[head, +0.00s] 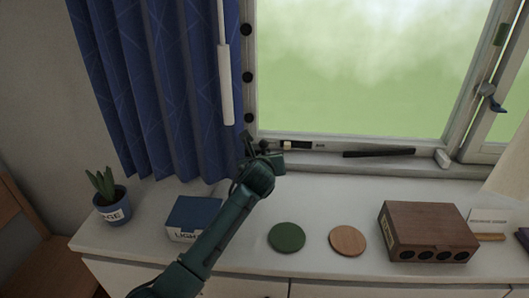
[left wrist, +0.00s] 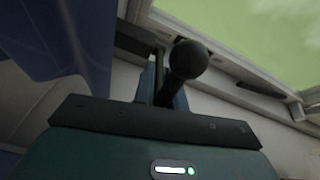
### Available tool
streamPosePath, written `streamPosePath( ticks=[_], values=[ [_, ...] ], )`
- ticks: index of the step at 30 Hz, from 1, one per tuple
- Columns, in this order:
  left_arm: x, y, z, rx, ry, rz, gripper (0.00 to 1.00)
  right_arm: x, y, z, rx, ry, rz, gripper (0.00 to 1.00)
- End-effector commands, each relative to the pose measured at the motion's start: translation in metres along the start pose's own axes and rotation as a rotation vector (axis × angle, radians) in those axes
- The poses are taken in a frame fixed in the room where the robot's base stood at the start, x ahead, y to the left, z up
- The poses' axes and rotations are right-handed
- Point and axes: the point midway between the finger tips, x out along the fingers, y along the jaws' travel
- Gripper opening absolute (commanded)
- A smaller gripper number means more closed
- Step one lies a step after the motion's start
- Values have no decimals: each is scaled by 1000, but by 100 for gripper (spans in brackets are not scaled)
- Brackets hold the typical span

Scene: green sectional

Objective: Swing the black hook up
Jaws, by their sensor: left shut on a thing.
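My left gripper (head: 262,155) reaches to the lower left corner of the window frame, just right of the blue curtain. In the left wrist view, a black piece with a round ball end, which I take for the black hook (left wrist: 188,62), sticks out between the fingers of my left gripper (left wrist: 162,88), which is shut on it. In the head view the gripper hides most of the hook, so its angle is hard to tell. My right gripper is not in view.
Several black knobs (head: 246,77) line the left window frame. A dark bar (head: 379,153) lies along the sill. On the white top (head: 330,205) stand a potted plant (head: 112,205), a blue box (head: 194,215), a green disc (head: 286,237), a wooden disc (head: 347,240) and a brown box (head: 428,228).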

Motion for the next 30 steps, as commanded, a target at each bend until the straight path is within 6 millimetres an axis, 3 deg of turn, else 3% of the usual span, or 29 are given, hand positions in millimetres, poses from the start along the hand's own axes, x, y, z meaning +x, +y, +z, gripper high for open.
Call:
streamPosePath(
  ticks=[12,30],
  values=[
    [3,-1,20,-2,174,39,0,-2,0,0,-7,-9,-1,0],
    [4,-2,22,-3,211,46,0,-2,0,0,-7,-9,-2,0]
  ],
)
